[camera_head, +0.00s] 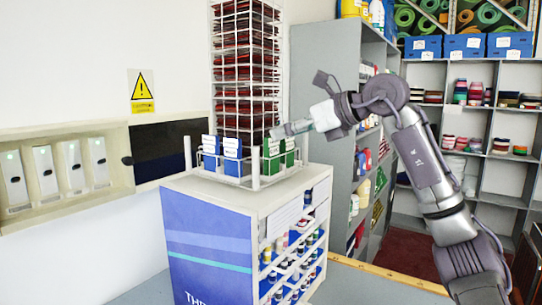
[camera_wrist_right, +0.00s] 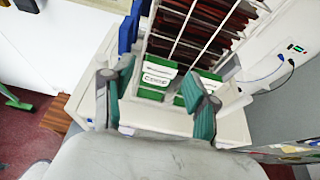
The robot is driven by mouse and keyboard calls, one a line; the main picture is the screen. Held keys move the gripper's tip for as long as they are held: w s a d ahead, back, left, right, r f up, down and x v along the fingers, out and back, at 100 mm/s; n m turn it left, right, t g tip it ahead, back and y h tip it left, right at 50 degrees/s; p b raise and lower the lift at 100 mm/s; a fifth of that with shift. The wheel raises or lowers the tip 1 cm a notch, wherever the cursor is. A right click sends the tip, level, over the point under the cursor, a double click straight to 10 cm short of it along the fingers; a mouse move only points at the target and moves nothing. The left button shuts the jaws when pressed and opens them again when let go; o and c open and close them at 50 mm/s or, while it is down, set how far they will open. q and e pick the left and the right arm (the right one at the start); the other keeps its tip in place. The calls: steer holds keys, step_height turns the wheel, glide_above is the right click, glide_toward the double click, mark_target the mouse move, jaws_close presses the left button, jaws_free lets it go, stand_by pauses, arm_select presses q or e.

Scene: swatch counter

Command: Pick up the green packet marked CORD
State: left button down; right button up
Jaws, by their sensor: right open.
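Two upright green packets with white label tops stand in a low white rack on the cabinet, a left one (camera_head: 270,160) and a right one (camera_head: 289,152). The lettering on them is too small to read for certain. In the right wrist view, a green packet (camera_wrist_right: 158,76) with a white label shows between the fingers, and another green packet (camera_wrist_right: 211,77) shows beyond the right finger. My right gripper (camera_head: 280,131) is open and empty, just above the green packets; its spread fingers show in the wrist view (camera_wrist_right: 158,88). My left gripper is out of view.
Blue packets (camera_head: 232,158) stand at the left of the same rack (camera_head: 242,181). A tall wire rack of dark red swatches (camera_head: 245,60) rises close behind. The blue-fronted cabinet (camera_head: 215,240) holds small bottles on its side shelves. Grey shelving (camera_head: 335,60) stands to the right.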

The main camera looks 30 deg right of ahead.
mark_target(271, 140)
steer(key=p+x, duration=0.2)
steer(key=x, duration=0.2)
steer(key=shift+w+f, duration=0.2)
steer(key=shift+w, duration=0.1)
steer(key=shift+w+a+f, duration=0.1)
steer(key=shift+w+f, duration=0.15)
steer(key=shift+w, duration=0.1)
steer(key=shift+s, duration=0.15)
steer(key=shift+c, duration=1.6)
steer(key=c, duration=0.4)
